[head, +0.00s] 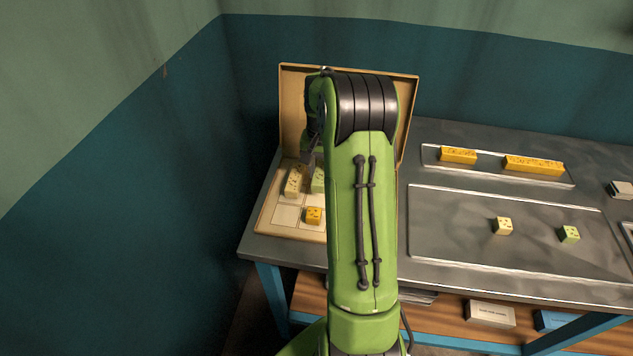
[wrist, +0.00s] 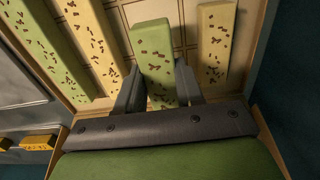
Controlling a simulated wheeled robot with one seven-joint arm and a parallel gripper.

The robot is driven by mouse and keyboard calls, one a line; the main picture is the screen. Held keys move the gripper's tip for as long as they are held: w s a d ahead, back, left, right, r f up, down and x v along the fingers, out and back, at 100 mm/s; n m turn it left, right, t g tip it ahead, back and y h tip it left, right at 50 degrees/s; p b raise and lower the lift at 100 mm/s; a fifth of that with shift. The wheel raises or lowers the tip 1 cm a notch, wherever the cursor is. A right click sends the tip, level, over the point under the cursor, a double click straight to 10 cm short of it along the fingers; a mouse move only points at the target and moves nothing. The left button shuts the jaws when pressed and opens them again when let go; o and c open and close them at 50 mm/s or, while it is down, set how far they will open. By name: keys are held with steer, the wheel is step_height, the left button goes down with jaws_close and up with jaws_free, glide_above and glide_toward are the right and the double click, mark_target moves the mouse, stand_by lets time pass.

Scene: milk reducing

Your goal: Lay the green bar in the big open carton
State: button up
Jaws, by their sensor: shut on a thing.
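The big open carton (head: 268,222) stands at the left end of the table, its tan lid (head: 293,105) raised at the back. My gripper (wrist: 160,92) is shut on a green bar with brown specks (wrist: 154,50), over the carton's gridded floor. In the wrist view a cream bar (wrist: 215,45) lies to the right of the held bar. Another cream bar (wrist: 92,40) and another green bar (wrist: 42,45) lie to its left. In the head view my arm covers much of the carton. I cannot tell whether the held bar touches the floor.
An orange cube (head: 314,216) sits in the carton's front part. To the right, a narrow tray (head: 491,173) holds two orange bars. A wide tray (head: 450,235) holds a cream cube (head: 503,226) and a green cube (head: 569,234). The wall is close on the left.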

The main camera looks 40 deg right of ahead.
mark_target(321, 179)
step_height(321, 179, down, 4)
steer(key=shift+r, duration=0.2)
steer(key=shift+f+b, duration=0.15)
steer(key=shift+b, duration=0.15)
steer(key=o, duration=1.1)
step_height(321, 179, up, 12)
steer(key=p, duration=0.3)
steer(key=s+a+r+n+t+h, duration=0.1)
steer(key=s+a+r+n, duration=0.2)
steer(key=a+r, duration=0.4)
steer(key=s+a+r+n+t, duration=0.1)
steer(key=s+a+r+n, duration=0.2)
steer(key=a, duration=0.6)
steer(key=s+a+n+t+y, duration=0.1)
steer(key=s+a+n+t, duration=0.2)
steer(key=s+a, duration=0.7)
steer(key=s+n, duration=0.1)
steer(key=s, duration=0.3)
steer(key=shift+f+t, duration=0.2)
steer(key=shift+t, duration=0.1)
